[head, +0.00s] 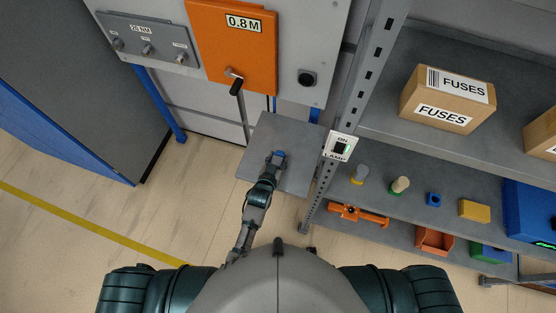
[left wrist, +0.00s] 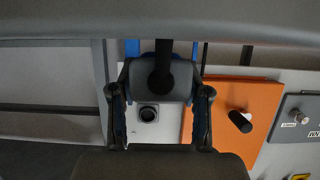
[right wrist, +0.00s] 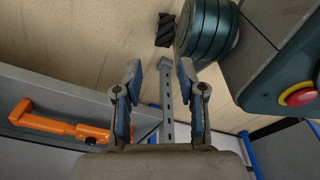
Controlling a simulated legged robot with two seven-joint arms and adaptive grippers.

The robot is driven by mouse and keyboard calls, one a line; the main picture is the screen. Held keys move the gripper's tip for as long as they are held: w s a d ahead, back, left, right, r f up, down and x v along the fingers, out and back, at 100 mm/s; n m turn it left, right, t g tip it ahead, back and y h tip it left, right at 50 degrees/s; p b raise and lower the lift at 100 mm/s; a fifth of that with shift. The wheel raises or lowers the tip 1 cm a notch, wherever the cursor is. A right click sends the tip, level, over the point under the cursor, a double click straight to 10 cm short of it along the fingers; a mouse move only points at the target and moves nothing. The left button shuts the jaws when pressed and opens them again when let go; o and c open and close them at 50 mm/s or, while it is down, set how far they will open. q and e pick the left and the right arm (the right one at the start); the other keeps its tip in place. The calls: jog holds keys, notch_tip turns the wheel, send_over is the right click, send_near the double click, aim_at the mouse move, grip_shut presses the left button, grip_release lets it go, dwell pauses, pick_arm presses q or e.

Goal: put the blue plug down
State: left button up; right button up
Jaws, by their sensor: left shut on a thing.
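The blue plug (head: 279,153) shows as a small blue patch at the tip of my left gripper (head: 278,158) in the head view. The gripper is shut on it, over the grey plate (head: 262,137) below the wall panel. I cannot tell whether the plug touches the plate. In the left wrist view the fingers (left wrist: 159,108) stand apart on either side of a grey and black shape, and the plug's outline is hard to make out. My right gripper (right wrist: 160,85) is open and empty in the right wrist view, outside the head view.
The panel with an orange door (head: 232,55) and a black socket (head: 306,78) stands behind the plate. A shelf post with a lamp switch (head: 340,147) rises at the plate's right. Shelves to the right hold a fuse box (head: 448,98) and several small parts. Bare plate surrounds the gripper.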

pick_arm(q)
notch_tip(320, 180, up, 3)
jog(key=shift+f, duration=0.1)
jog(key=s+r, duration=0.1)
jog(key=s, duration=1.4)
jog(key=w+a+r+n+y, duration=0.1)
jog(key=w+a+r+y, duration=0.1)
jog(key=w+a+r, duration=0.4)
jog(key=w+a+r+n+y, duration=0.2)
jog(key=w+a+r, duration=0.4)
jog(key=a, duration=0.8)
notch_tip(320, 180, up, 4)
jog(key=shift+f+n+t+p, duration=0.15)
jog(key=shift+n+t+p, duration=0.15)
jog(key=shift+t+p, duration=0.15)
pick_arm(e)
jog(key=s, duration=0.2)
jog(key=s+f, duration=0.1)
jog(key=shift+s+d, duration=0.15)
jog(key=shift+d, duration=0.15)
pick_arm(q)
jog(key=shift+d+f, duration=0.1)
